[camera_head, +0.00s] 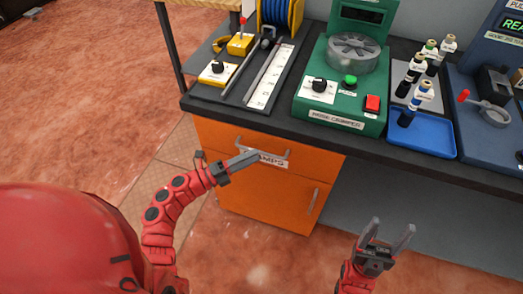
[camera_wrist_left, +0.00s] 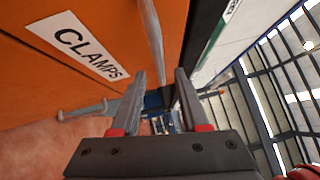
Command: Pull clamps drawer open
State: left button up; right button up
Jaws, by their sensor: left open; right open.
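The clamps drawer (camera_head: 222,135) is the orange upper front of the cabinet under the bench. It appears closed. Its white label (camera_head: 273,161) is partly covered by my left gripper (camera_head: 252,157) and reads CLAMPS in the left wrist view (camera_wrist_left: 78,45). The drawer's grey bar handle (camera_wrist_left: 152,35) runs toward the gap between my open left fingers (camera_wrist_left: 160,75). I cannot tell whether the handle is between them in depth or touching. My right gripper (camera_head: 388,236) is open and empty, low in front of the bench, away from the drawer.
Below the drawer is another orange front with its own grey handle (camera_head: 312,201). On the dark bench top (camera_head: 250,115) stand a green hose crimper (camera_head: 340,95), a blue tray (camera_head: 425,140) with bottles nearby, and a blue machine (camera_head: 480,80). The floor left of the cabinet is clear.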

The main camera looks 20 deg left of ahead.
aim_at(261, 152)
pick_arm(q)
jog(key=shift+x, duration=1.85)
grip_shut()
